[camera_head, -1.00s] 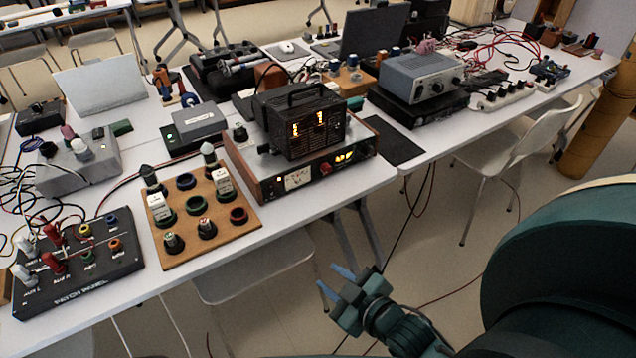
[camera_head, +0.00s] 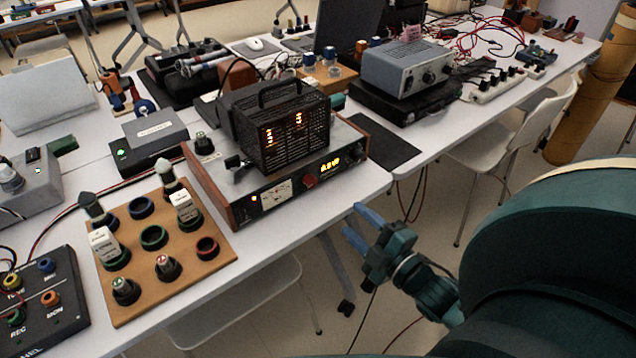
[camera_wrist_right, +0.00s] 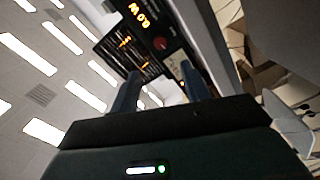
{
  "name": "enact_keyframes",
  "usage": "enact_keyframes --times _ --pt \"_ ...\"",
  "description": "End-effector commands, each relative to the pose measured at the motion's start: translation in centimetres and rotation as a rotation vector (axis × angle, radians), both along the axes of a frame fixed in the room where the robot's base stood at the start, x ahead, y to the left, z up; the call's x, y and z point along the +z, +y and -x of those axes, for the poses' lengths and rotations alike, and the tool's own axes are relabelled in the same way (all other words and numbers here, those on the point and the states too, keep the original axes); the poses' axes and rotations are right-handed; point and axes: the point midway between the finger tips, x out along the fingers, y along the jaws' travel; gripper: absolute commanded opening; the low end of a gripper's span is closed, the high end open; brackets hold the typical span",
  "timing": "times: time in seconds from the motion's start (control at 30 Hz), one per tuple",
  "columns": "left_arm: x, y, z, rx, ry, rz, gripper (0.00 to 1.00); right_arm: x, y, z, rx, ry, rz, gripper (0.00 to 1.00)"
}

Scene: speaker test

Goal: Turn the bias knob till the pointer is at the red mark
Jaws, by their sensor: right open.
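A wood-sided amplifier (camera_head: 237,213) with a black tube cage (camera_head: 285,132) stands near the table's front edge. Its front panel carries a pale meter (camera_head: 277,193), a red knob (camera_head: 310,181) and a lit orange display (camera_head: 330,164). I cannot read a bias label, and the meter's pointer and red mark are too small to make out. My right gripper (camera_head: 351,219) is open and empty, in front of and below the panel's right part, apart from it. In the right wrist view the red knob (camera_wrist_right: 160,43) shows beyond the open fingers (camera_wrist_right: 160,72). My left gripper is not in view.
A wooden board (camera_head: 165,290) with coloured rings and several pegs lies left of the amplifier. A dark patch panel (camera_head: 48,325) is at the lower left. A grey-blue instrument (camera_head: 405,70) stands behind right. White table surface (camera_head: 345,205) borders the amplifier; open floor lies in front.

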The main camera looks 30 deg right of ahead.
Motion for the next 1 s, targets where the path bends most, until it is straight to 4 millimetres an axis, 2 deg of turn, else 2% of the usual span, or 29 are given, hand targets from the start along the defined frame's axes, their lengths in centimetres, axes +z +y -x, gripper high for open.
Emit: enact_keyframes --times 0.17,0.6,0.8,1.0 --pt "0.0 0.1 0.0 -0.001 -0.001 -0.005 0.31 0.1 0.1 -2.0 0.001 -0.003 -0.002 0.46" --pt "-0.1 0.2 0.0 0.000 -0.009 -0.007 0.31 0.1 0.8 -10.7 0.000 -0.002 -0.003 0.46" --pt "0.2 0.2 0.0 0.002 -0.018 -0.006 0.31 0.1 1.0 -12.6 0.000 0.000 -0.003 0.46" --pt "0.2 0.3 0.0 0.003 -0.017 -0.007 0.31 0.0 1.1 -13.0 -0.001 0.002 -0.003 0.46"
